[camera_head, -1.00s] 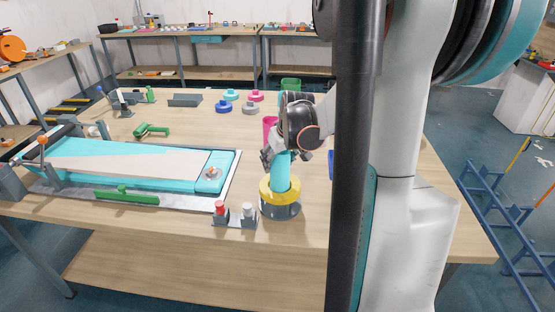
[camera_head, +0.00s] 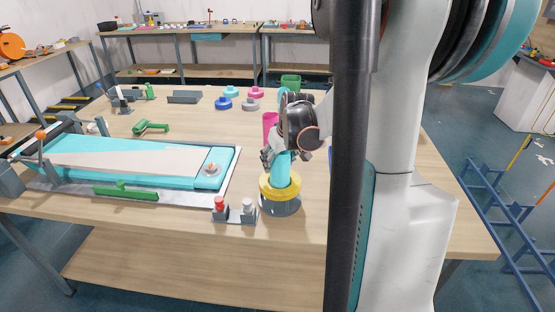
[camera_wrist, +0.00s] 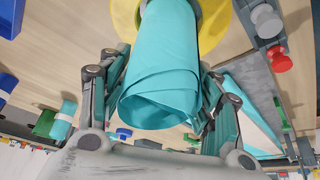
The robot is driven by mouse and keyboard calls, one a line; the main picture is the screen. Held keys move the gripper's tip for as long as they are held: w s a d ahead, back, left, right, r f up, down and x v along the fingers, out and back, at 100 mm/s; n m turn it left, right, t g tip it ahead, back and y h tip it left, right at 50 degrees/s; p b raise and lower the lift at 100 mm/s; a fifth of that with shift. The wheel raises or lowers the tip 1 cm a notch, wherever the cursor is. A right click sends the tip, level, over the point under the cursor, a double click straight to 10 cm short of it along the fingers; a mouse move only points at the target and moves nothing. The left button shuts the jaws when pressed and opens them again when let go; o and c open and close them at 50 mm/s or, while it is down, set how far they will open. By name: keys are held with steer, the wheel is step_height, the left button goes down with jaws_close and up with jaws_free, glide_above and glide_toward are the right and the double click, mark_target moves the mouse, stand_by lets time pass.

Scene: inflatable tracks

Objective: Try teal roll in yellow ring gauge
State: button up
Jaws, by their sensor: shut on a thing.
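The teal roll (camera_head: 281,168) is held close to upright, slightly tilted, over the yellow ring gauge (camera_head: 267,193) near the table's front edge. Its lower end meets the ring's opening; how deep it goes is hidden. The gauge has a yellow top on a grey base. In the wrist view the roll (camera_wrist: 165,60) runs away from me, its near end showing rolled layers, with the yellow ring (camera_wrist: 218,25) behind its far end. My gripper (camera_wrist: 163,90) is shut on the roll, a finger on each side. In the head view my gripper (camera_head: 279,157) sits above the gauge.
A stand with red and white knobs (camera_head: 233,214) is just left of the gauge. A teal inflatable track (camera_head: 120,165) lies further left. A pink cylinder (camera_head: 270,127) stands behind my gripper. Coloured round pieces (camera_head: 232,91) sit further back.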

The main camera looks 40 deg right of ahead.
steer(key=shift+f+b, duration=1.25)
steer(key=shift+f, duration=0.5)
steer(key=shift+r, duration=0.1)
stand_by(1.3)
steer(key=shift+r+p, duration=4.55)
steer(key=shift+r, duration=1.5)
steer(key=shift+s, duration=0.1)
